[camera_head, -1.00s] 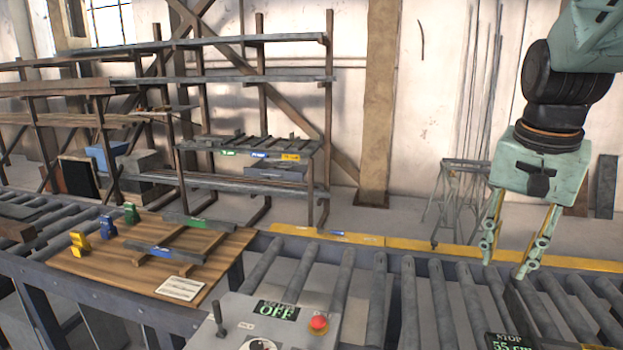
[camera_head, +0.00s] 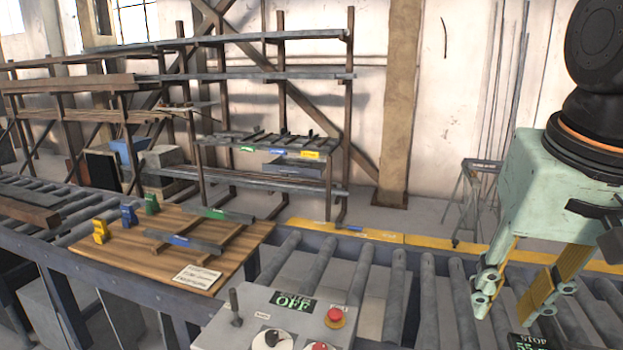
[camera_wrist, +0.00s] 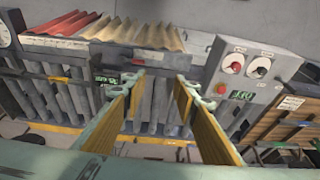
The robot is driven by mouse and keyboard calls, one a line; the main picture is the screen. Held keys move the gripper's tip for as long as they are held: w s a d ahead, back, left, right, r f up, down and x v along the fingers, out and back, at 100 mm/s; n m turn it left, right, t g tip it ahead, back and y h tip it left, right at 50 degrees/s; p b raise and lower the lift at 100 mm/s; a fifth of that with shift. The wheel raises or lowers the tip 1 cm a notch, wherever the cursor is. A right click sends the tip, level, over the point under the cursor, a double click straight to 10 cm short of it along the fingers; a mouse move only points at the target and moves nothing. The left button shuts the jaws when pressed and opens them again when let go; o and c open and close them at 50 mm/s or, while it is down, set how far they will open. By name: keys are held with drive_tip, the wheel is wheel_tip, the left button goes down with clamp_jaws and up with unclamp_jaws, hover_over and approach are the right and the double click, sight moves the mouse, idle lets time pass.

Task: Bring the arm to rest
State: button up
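My gripper (camera_head: 503,308) hangs at the right of the head view, pointing down over the roller conveyor (camera_head: 345,275). Its two yellow-lined fingers are apart with nothing between them. In the wrist view my gripper (camera_wrist: 160,88) also shows open and empty, its fingers spread above the rollers (camera_wrist: 150,105). My arm's upper links run out of the head view at the top right.
A control panel (camera_head: 255,318) with a red button stands at the front. A wooden board (camera_head: 140,252) with yellow, blue and green pieces lies left. A shelf rack (camera_head: 270,187) stands behind. Corrugated sheets (camera_wrist: 140,32) show in the wrist view.

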drive_tip(key=s+a+f+n+b, duration=0.1)
drive_tip(key=s+a+f+n, duration=0.2)
drive_tip(key=s, duration=0.6)
drive_tip(key=shift+a+n+t+y, duration=0.3)
drive_tip(key=shift+a+t+y, duration=0.1)
drive_tip(key=shift+a, duration=0.7)
drive_tip(key=shift+s+d, duration=0.1)
drive_tip(key=shift+s, duration=0.05)
